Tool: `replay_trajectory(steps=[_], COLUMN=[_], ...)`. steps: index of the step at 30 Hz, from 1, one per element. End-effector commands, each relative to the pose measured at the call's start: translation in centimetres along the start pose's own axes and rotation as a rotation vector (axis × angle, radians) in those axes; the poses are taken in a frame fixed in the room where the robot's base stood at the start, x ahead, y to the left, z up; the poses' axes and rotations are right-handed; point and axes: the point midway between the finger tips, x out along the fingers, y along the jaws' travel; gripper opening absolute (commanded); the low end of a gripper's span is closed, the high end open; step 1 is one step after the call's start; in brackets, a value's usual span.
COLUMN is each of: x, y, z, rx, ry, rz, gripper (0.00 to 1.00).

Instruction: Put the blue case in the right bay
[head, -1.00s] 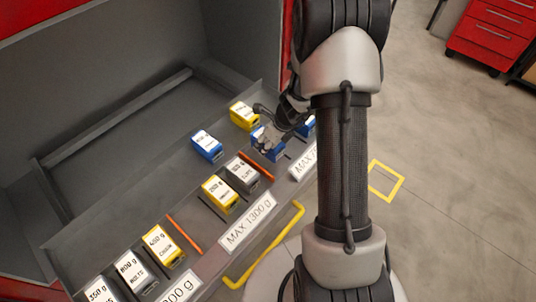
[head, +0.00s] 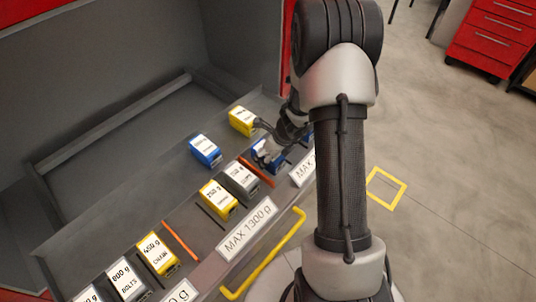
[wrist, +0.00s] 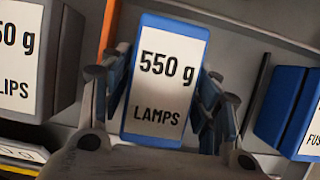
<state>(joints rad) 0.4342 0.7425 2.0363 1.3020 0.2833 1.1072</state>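A blue case labelled 550 g LAMPS (wrist: 163,85) stands between the two fingers of my gripper (wrist: 160,95) in the wrist view. The fingers lie close along its left and right sides; whether they press on it is not clear. In the head view my gripper (head: 268,142) reaches down over this case (head: 266,158), to the right of an orange divider (head: 257,171), and partly hides it. Another blue case (head: 205,150) sits farther back on the shelf. A third blue case (wrist: 290,110) shows at the right in the wrist view. The right bay is partly hidden by my arm.
A grey case (head: 241,180) and a yellow case (head: 218,200) stand left of the divider, behind a MAX 1300 g sign (head: 247,228). Another yellow case (head: 242,121) stands behind my gripper. A yellow handle (head: 265,258) runs along the front.

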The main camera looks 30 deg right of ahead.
Motion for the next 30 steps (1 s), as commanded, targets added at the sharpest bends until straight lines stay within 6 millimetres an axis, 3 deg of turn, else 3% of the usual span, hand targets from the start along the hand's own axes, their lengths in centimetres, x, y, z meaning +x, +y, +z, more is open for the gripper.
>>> replay_trajectory(steps=[4, 16, 30], x=[0.0, -0.6, -10.1], y=[0.0, 0.0, -0.1], z=[0.0, 0.2, 0.3], rx=[0.000, 0.000, 0.001], ry=[0.000, 0.000, -0.001], rz=[0.000, 0.000, -0.002], gripper=[0.68, 0.68, 0.68])
